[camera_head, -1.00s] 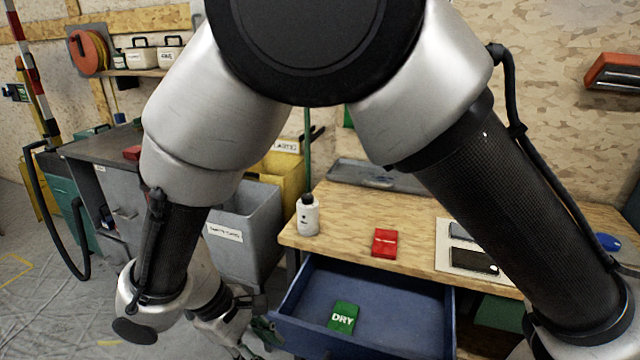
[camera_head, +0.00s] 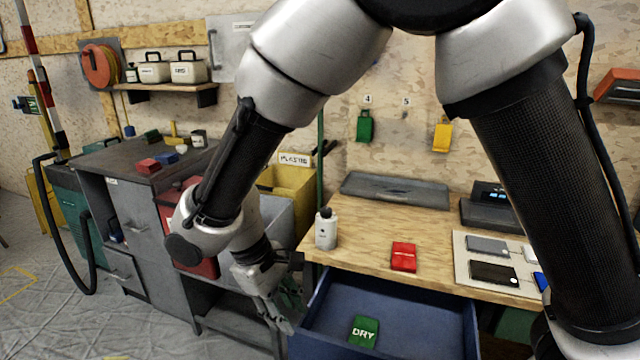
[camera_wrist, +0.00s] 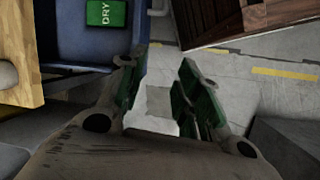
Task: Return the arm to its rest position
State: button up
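My gripper (camera_head: 284,306) hangs low beside the left side of the open blue drawer (camera_head: 400,310). In the wrist view my gripper (camera_wrist: 158,100) has its two green-padded fingers apart, with only floor showing between them. My arm's large silver and black links arch across the head view and hide part of the wall and bench. A green packet marked DRY (camera_head: 363,332) lies inside the drawer; it also shows in the wrist view (camera_wrist: 106,13).
The wooden bench (camera_head: 360,250) carries a white bottle (camera_head: 326,230), a red packet (camera_head: 403,257) and a pale board with dark devices (camera_head: 493,272). A grey cabinet (camera_head: 130,215) and a yellow bin (camera_head: 285,182) stand to the left. In the wrist view, open floor (camera_wrist: 240,70) lies right of the drawer.

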jog(key=w+d+r+m+y, duration=0.2)
jog(key=w+d+r+m, duration=0.15)
jog(key=d+r, duration=0.6)
jog(key=w+d+r+m+y, duration=0.15)
jog(key=w+d+r, duration=0.45)
jog(key=d, duration=0.7)
jog(key=s+d+r+m+t, duration=0.2)
jog(key=s+d, duration=0.4)
jog(key=d, duration=0.4)
jog(key=s+d+r+m+t, duration=0.2)
jog(key=s+d+r+m, duration=0.2)
jog(key=d, duration=0.6)
jog(key=shift+s+d+r+m+t, duration=0.15)
jog(key=shift+s+r+m+t, duration=0.15)
jog(key=shift+s, duration=0.9)
